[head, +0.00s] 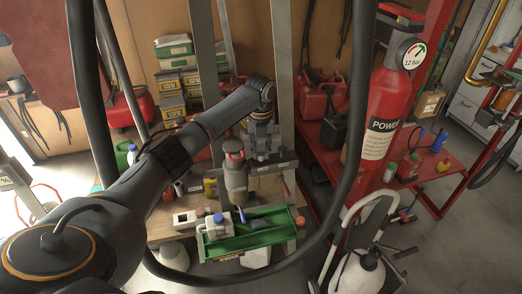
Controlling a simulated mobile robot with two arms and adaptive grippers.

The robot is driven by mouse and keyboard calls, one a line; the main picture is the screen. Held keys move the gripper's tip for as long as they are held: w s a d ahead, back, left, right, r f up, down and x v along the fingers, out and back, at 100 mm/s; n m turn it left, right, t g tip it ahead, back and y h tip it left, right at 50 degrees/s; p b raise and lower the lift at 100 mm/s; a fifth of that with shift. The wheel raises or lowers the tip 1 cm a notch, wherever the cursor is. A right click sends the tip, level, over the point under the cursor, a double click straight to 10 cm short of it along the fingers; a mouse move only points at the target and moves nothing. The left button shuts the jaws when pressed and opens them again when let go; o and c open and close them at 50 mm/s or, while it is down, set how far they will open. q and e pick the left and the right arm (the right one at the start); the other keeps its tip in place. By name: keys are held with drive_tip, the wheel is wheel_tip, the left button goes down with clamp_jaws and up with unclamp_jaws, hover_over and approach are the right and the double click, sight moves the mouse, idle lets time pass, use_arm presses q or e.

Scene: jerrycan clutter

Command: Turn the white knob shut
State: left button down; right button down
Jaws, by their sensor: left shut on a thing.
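My left arm reaches in from the left, and my left gripper (264,152) points down in front of the grey metal frame (284,80), just above its labelled crossbar (275,167). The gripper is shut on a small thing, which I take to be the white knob. The fingers hide it, so I cannot see its shape or how far it is turned. My right gripper is not in view.
A green tray (262,238) with a white jerrycan (218,228) sits below the gripper. A thick dark hose loops around the work area. A large red cylinder with a gauge (384,110) stands at right. Red jerrycans (313,100) stand behind. Open floor shows at lower right.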

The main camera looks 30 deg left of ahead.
sight(261, 153)
use_arm(q)
drive_tip(key=c, duration=1.1)
unclamp_jaws()
drive_tip(key=shift+c, duration=0.2)
wheel_tip(261, 153, up, 12)
